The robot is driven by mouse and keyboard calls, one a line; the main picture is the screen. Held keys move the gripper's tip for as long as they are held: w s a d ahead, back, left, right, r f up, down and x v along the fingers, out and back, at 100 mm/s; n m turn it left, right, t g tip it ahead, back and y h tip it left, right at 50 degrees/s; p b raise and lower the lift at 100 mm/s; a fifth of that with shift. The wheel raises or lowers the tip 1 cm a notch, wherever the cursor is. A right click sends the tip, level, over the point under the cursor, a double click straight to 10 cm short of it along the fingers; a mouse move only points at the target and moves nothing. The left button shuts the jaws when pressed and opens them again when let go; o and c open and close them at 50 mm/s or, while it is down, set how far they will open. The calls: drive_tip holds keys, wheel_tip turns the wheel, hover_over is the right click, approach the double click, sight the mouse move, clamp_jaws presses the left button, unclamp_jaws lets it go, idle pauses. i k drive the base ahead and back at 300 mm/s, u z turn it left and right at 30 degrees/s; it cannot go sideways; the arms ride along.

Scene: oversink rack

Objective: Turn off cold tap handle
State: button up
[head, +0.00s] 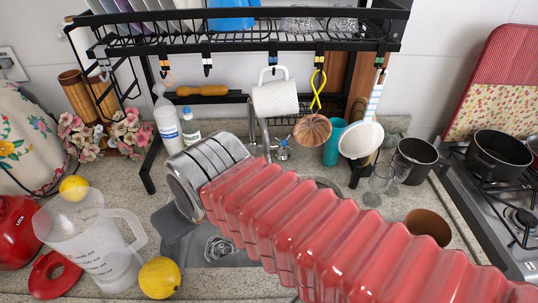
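The tap (264,131) is a chrome faucet behind the sink, under the rack, partly behind the hanging white mug. A small handle with a blue part (283,143), which looks like the cold tap handle, sits just right of the spout. Its exact turn angle is too small to tell. My pink ribbed arm crosses from the lower right to a silver joint left of the tap and covers much of the sink. I see no gripper fingers, so I cannot tell where my gripper is relative to the handle.
A white mug (275,97), a wooden ladle (312,131) and a white strainer (361,139) hang from the black rack (240,46) around the tap. A teal cup (335,141) stands right of the handle. A clear pitcher (95,243) and a lemon (159,278) are front left.

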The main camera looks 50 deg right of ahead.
sight(284, 143)
drive_tip(key=u, duration=1.85)
drive_tip(key=k, duration=0.5)
drive_tip(key=z, duration=0.15)
